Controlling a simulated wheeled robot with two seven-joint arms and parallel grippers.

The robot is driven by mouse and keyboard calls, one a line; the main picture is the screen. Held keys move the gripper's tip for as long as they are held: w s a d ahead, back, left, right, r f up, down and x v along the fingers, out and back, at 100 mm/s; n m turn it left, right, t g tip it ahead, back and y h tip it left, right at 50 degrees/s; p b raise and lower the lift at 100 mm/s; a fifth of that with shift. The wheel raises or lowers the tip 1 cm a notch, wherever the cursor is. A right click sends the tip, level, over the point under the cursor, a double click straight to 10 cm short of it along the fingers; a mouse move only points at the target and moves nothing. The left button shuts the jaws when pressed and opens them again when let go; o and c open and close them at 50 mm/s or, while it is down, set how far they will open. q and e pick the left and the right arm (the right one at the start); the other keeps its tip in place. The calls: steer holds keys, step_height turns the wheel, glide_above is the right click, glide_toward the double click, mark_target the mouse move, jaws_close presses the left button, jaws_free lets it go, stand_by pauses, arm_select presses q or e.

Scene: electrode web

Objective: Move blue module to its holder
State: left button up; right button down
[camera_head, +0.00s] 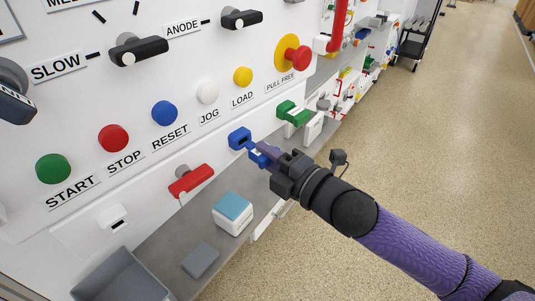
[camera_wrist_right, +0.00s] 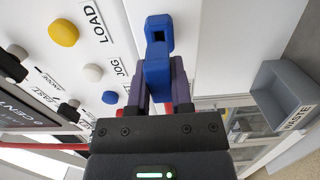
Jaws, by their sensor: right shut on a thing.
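My right gripper (camera_head: 276,166) is shut on a blue module (camera_head: 261,154) near the lower part of the white panel. The module shows between my fingers (camera_wrist_right: 157,100) in the right wrist view (camera_wrist_right: 158,76). A blue block with a dark square opening (camera_head: 239,138) lies just beyond the fingertips, in line with the held part; it also shows in the wrist view (camera_wrist_right: 159,33). I cannot tell whether the two blue parts are one piece, or whether they touch the panel. No holder can be clearly identified as the blue module's. My left gripper is out of view.
A red module (camera_head: 190,180) and a green module (camera_head: 293,113) sit on either side along the panel's lower strip. A white fixture with a dark slot (camera_head: 112,218) is further left. Below are a blue-topped white box (camera_head: 233,212) and a grey waste bin (camera_wrist_right: 285,95). Buttons line the panel above.

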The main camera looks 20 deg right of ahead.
stand_by(0.3)
steer(key=shift+w, duration=0.15)
steer(key=shift+w+a, duration=0.15)
steer(key=shift+w, duration=0.05)
steer(key=shift+w+a, duration=0.25)
steer(key=shift+w, duration=0.1)
steer(key=shift+w+a+p, duration=0.3)
steer(key=shift+w, duration=0.25)
steer(key=shift+c, duration=2.2)
jaws_free()
